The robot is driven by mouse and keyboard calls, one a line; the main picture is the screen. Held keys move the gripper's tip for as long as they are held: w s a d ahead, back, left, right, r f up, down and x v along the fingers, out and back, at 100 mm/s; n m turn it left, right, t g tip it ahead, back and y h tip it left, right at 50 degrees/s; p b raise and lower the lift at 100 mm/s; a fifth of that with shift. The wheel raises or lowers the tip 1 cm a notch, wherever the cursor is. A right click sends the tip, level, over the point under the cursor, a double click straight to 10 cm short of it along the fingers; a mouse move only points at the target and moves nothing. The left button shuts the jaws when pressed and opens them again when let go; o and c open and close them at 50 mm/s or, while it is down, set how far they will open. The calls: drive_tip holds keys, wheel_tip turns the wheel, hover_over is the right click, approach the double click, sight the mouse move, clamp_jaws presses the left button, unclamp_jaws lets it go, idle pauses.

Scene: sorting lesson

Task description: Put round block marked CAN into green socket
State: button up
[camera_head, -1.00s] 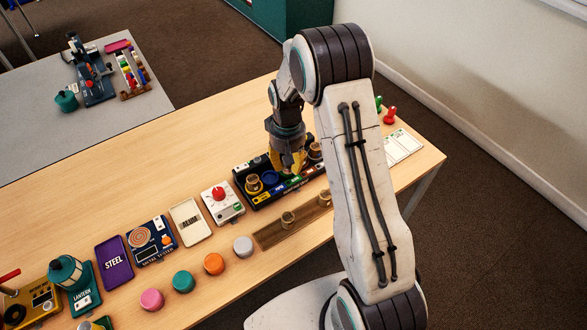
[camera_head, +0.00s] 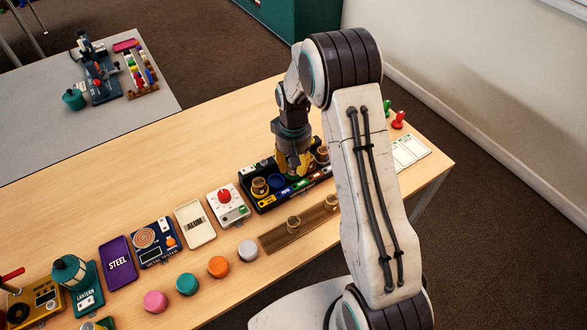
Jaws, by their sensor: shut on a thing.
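My gripper (camera_head: 294,168), with yellow fingers, is over the middle of a dark socket board (camera_head: 264,210). It is shut on a round block, mostly hidden by the fingers, whose marking I cannot read. A blue socket (camera_head: 276,181) on the board is empty, just left of my gripper. A brass-coloured round block (camera_head: 260,187) sits in the board's left socket, and another (camera_head: 322,154) stands at its right end. The green socket seems to be under my gripper and is hidden. I cannot tell whether the held block touches it.
A brown wooden rack (camera_head: 272,242) with two brass-coloured round blocks (camera_head: 293,223) lies in front of the board. A white box with a red knob (camera_head: 224,195) stands close to its left. Red and green pegs (camera_head: 397,120) stand behind my arm.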

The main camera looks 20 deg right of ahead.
drive_tip(key=shift+w+a+f, duration=0.1)
drive_tip(key=shift+w+f, duration=0.3)
drive_tip(key=shift+f, duration=0.1)
drive_tip(key=shift+f+b, duration=0.6)
drive_tip(key=shift+b, duration=0.3)
idle(1.3)
drive_tip(key=o, duration=0.5)
drive_tip(key=shift+o, duration=0.2)
drive_tip(key=shift+r, duration=0.1)
drive_tip(key=shift+r+p, duration=3.85)
drive_tip(key=shift+r, duration=1.6)
drive_tip(key=shift+r, duration=0.15)
drive_tip(key=shift+r+p, duration=2.05)
drive_tip(key=shift+r, duration=0.8)
